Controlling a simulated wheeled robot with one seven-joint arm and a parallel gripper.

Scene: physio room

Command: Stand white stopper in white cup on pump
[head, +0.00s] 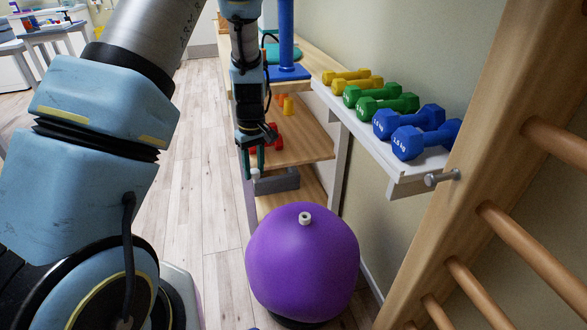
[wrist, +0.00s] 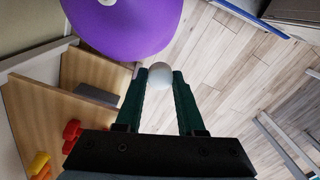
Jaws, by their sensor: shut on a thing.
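My gripper (head: 254,170) is shut on the white stopper (wrist: 159,75), whose rounded white end shows between the fingertips in the wrist view. In the head view a small bit of white (head: 255,175) shows at the fingertips, left of a grey block-like thing (head: 278,182) at the low shelf. A big purple ball (head: 300,262) stands nearer, with a small white ring-shaped fitting (head: 305,218) with a dark centre on its top. The stopper is apart from this fitting. I cannot tell which thing is the pump; no clear cup shows besides that fitting.
A wooden shelf unit (head: 300,145) stands behind the ball, with red and orange items on it. A white wall rack (head: 395,165) holds yellow, green and blue dumbbells. Wooden wall bars (head: 450,150) stand at the right. The floor (head: 205,190) left of the shelves is clear.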

